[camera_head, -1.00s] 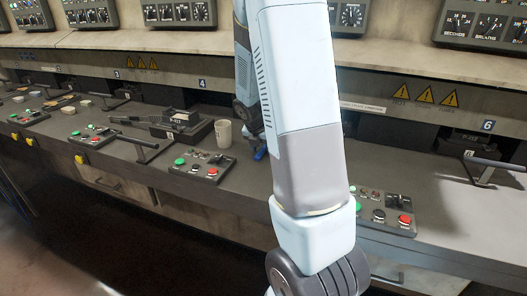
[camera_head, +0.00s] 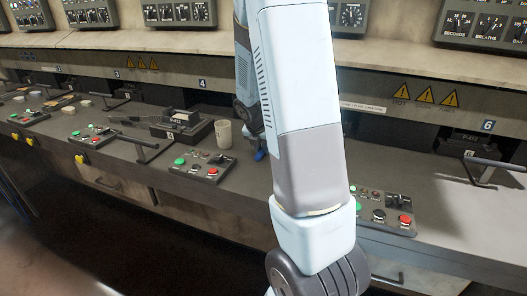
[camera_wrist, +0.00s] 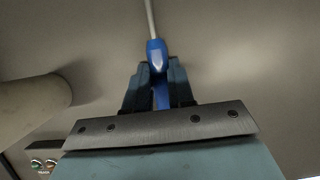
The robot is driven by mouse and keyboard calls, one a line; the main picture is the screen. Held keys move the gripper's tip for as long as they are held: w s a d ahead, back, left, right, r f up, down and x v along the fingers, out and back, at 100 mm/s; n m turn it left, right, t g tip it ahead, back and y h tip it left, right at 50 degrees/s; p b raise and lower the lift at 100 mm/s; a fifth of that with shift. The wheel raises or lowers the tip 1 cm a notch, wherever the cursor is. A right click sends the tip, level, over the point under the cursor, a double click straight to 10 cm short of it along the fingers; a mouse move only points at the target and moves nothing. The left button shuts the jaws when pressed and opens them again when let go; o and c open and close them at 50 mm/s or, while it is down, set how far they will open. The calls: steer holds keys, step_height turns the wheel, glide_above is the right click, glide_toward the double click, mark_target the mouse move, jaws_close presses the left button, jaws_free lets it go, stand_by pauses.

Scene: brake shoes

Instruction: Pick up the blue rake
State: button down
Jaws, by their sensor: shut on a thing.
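The blue rake (camera_wrist: 157,57) shows in the wrist view as a blue handle with a thin grey metal rod running up out of the picture. My gripper (camera_wrist: 158,80) has its two dark fingers closed on either side of the blue handle. In the head view a small bit of blue (camera_head: 260,155) shows beside my arm, above the grey bench. My arm hides most of the gripper and the rake there. The rake's far end is out of the wrist view.
A beige cup (camera_head: 223,134) stands on the bench (camera_head: 240,195) just left of my gripper; a pale rounded form (camera_wrist: 35,105) is close at left in the wrist view. A button panel (camera_head: 207,167) lies in front of the cup.

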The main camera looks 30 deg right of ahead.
steer(key=shift+r, duration=0.6)
steer(key=s+a+r, duration=0.7)
steer(key=s+r, duration=0.5)
step_height(320, 180, up, 7)
steer(key=shift+s+d+r, duration=0.15)
steer(key=shift+d, duration=0.05)
stand_by(0.7)
steer(key=shift+a, duration=0.1)
stand_by(0.5)
